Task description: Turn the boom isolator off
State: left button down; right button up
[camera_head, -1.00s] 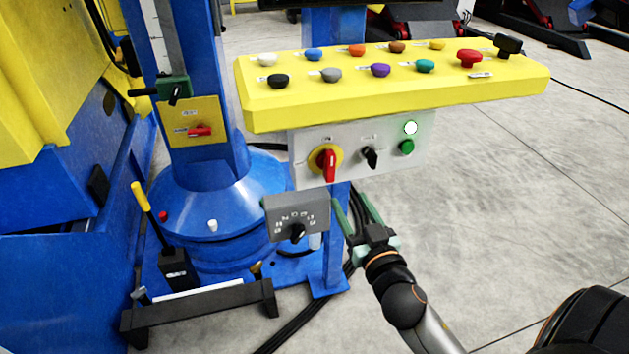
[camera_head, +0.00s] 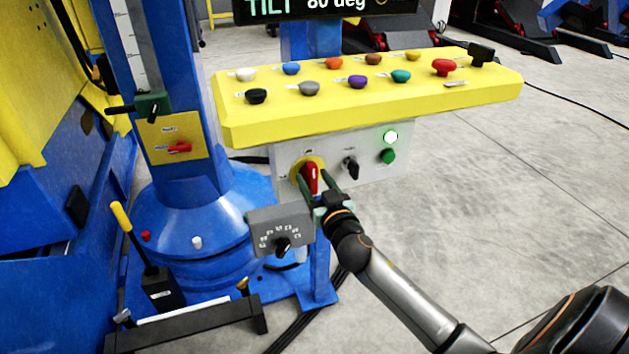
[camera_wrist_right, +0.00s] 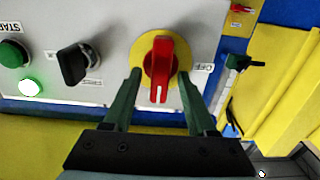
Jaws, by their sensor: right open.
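A red rotary handle on a yellow disc (camera_head: 312,177) sits on the grey front panel (camera_head: 378,171). In the right wrist view the red handle (camera_wrist_right: 160,65) stands upright in the picture, its white mark at the lower end, with an OFF label (camera_wrist_right: 202,67) to its right. My right gripper (camera_head: 317,183) is open, its green fingers one on either side of this handle (camera_wrist_right: 160,74), with gaps visible. A smaller red lever (camera_head: 179,147) lies sideways on a yellow plate on the blue column. I cannot read which switch is named boom isolator. My left gripper is not in view.
A black selector (camera_head: 351,167), a green button (camera_head: 388,156) and a lit lamp (camera_head: 391,137) are to the right. The yellow console (camera_head: 370,105) with several knobs overhangs the panel. A grey dial box (camera_head: 280,230) is just below left of my gripper.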

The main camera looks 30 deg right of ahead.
jog(key=shift+c, duration=0.2)
grip_shut()
dwell(0.3)
